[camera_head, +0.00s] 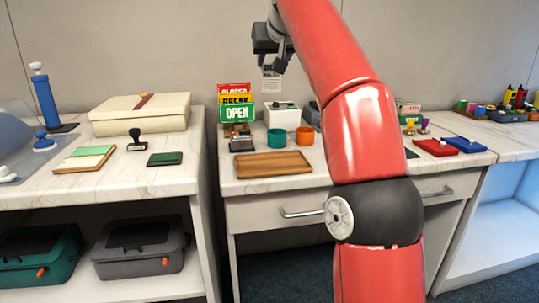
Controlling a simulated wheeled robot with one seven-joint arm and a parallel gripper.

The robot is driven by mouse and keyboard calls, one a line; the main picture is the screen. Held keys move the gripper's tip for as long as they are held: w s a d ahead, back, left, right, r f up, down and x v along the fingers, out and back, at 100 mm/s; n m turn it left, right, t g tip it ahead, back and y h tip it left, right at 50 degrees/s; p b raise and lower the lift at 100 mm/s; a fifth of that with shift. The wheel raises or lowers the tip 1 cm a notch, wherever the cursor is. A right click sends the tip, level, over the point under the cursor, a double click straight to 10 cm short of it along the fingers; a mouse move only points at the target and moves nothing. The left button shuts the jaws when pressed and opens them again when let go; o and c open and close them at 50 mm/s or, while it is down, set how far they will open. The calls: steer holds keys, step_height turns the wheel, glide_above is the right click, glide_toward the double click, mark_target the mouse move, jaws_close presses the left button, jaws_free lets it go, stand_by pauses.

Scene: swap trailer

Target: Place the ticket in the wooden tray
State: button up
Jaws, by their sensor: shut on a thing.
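My gripper (272,66) hangs high over the back of the middle counter, at the end of my red arm. It is shut on a small pale paper ticket (271,84), which hangs below the fingers, in front of the wall. The ticket is small and pale, so its print cannot be read. The wooden tray (273,163) lies flat and empty near the front of the middle counter. The gripper and ticket appear above and behind the tray in the picture, apart from it.
Behind the tray stand OPEN, BREAK and CLOSED signs (236,112), a teal cup (276,138), an orange cup (304,135) and a white box (282,116). A dark device (242,141) sits left of them. A gap separates the left counter (170,180).

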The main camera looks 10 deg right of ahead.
steer(key=shift+f+b, duration=6)
steer(key=shift+f, duration=3.8)
steer(key=shift+f, duration=0.1)
steer(key=o, duration=0.9)
steer(key=shift+r, duration=0.2)
steer(key=v, duration=1.2)
steer(key=shift+s+p, duration=0.1)
steer(key=shift+p, duration=0.3)
